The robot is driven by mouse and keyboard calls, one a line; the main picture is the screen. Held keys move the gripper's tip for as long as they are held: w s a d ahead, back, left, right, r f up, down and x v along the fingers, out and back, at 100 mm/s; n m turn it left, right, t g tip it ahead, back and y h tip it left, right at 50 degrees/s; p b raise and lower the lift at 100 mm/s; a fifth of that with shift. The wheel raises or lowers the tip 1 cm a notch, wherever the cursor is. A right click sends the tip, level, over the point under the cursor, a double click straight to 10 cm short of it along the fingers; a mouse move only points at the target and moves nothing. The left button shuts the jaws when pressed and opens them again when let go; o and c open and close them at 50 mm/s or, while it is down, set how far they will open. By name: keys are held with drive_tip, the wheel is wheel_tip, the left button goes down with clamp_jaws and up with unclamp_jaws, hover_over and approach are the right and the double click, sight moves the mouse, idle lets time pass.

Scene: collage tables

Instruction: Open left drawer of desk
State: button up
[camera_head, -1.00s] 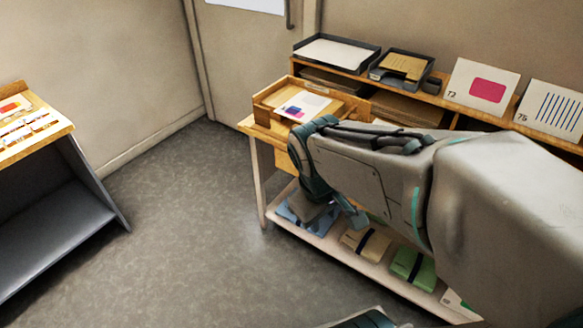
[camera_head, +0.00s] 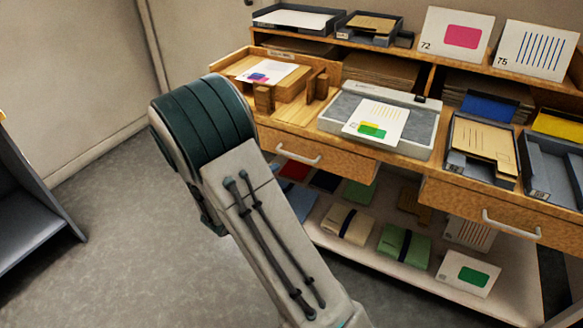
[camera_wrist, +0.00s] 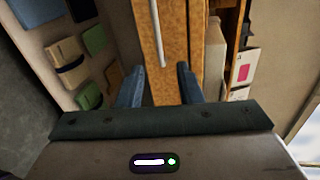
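The desk (camera_head: 300,128) has a left drawer (camera_head: 345,168) with a pale bar handle (camera_head: 298,154); its front looks flush under the desk top. The left end of this drawer is partly hidden by my arm. In the wrist view a pale handle (camera_wrist: 159,38) on a wooden drawer front (camera_wrist: 146,50) lies ahead of my gripper (camera_wrist: 159,78). The two fingers are open, apart on either side of the handle's line, with nothing held. I cannot tell how far the handle is from the fingertips. My gripper is hidden in the head view.
A right drawer with its own handle (camera_head: 510,226) sits farther right. A lower shelf (camera_head: 375,255) holds several folded bundles and cards. A wooden tray (camera_head: 238,68), a grey scale-like device (camera_head: 425,145) and dark trays (camera_head: 480,165) stand on the desk. Grey floor (camera_head: 115,225) is clear at left.

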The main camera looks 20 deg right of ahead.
drive_tip(key=b, duration=0.3)
approach(292, 158)
drive_tip(key=d+r, duration=0.3)
drive_tip(key=d, duration=0.3)
drive_tip(key=shift+w+a+f+n, duration=0.15)
drive_tip(key=shift+w+a+n, duration=0.1)
drive_tip(key=shift+n, duration=0.15)
clamp_jaws()
